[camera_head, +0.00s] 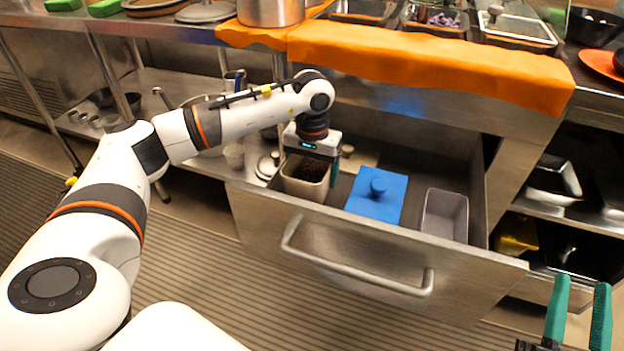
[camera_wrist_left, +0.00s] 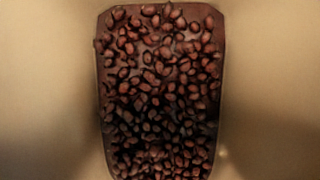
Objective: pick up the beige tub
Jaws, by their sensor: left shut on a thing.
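The beige tub (camera_head: 305,186) stands in the open drawer at its left end, with dark beans inside. In the left wrist view the beans (camera_wrist_left: 160,95) fill the middle, with the tub's beige walls (camera_wrist_left: 50,90) close on both sides. My left gripper (camera_head: 311,165) is at the tub, pointing down, and is shut on it. The fingertips are mostly hidden by the tub and the gripper body. Whether the tub is lifted off the drawer floor I cannot tell. My right gripper (camera_head: 578,318) is at the lower right corner, its two green fingers apart and empty.
A blue lid with a knob (camera_head: 377,195) and an empty grey tub (camera_head: 445,214) sit to the right in the same drawer. The drawer front (camera_head: 350,250) has a bar handle. The counter with orange cloth (camera_head: 430,70) overhangs behind. Shelves with pans stand at the right.

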